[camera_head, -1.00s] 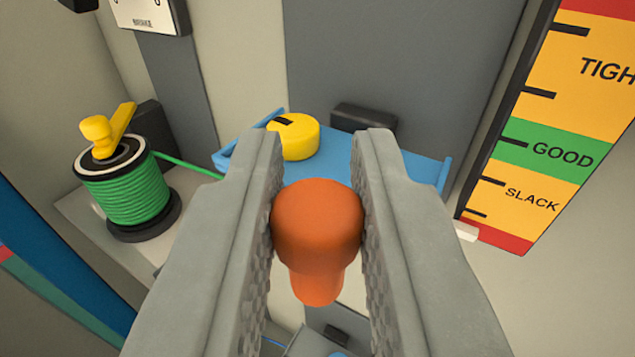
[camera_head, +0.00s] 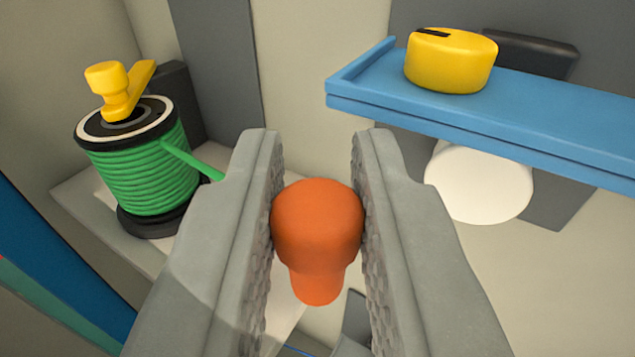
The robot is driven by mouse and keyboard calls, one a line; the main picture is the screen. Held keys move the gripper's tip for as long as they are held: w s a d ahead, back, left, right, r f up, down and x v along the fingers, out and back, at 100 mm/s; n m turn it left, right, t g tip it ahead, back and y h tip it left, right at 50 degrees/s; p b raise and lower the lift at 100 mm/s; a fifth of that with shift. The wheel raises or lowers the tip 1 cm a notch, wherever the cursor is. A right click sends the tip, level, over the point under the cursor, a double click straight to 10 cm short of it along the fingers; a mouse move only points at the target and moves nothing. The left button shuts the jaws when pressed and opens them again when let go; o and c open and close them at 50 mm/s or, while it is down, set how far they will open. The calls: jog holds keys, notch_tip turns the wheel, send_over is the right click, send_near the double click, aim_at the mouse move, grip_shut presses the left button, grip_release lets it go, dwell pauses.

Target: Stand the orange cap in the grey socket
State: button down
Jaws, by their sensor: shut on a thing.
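The orange cap (camera_head: 318,232) is held between the two grey fingers of my gripper (camera_head: 317,215), in the middle of the view. Its wide rounded end is up and its narrower end points down toward me. My gripper is shut on it, and both finger pads touch its sides. I cannot make out the grey socket in this view; the fingers hide much of the area below.
A spool of green cable (camera_head: 140,165) with a yellow crank (camera_head: 115,88) stands at left on a pale ledge. A blue shelf (camera_head: 550,125) with a yellow knob (camera_head: 451,60) juts out at upper right. A white round part (camera_head: 480,187) is under it.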

jog(key=w+a+f, duration=0.1)
jog(key=a+f, duration=0.1)
jog(key=w+a+f, duration=0.1)
jog(key=a, duration=0.1)
jog(key=shift+w+f, duration=0.3)
jog(key=shift+w+a+f, duration=0.35)
jog(key=shift+w+a, duration=0.05)
jog(key=shift+w, duration=0.2)
jog(key=shift+w+a+f, duration=0.35)
jog(key=shift+w, duration=0.2)
jog(key=shift+w+a+f, duration=0.1)
jog(key=shift+w+f, duration=0.1)
jog(key=shift+f, duration=1.8)
jog(key=shift+f, duration=0.3)
jog(key=c, duration=1.2)
grip_release()
jog(key=shift+c, duration=0.2)
jog(key=shift+s, duration=0.1)
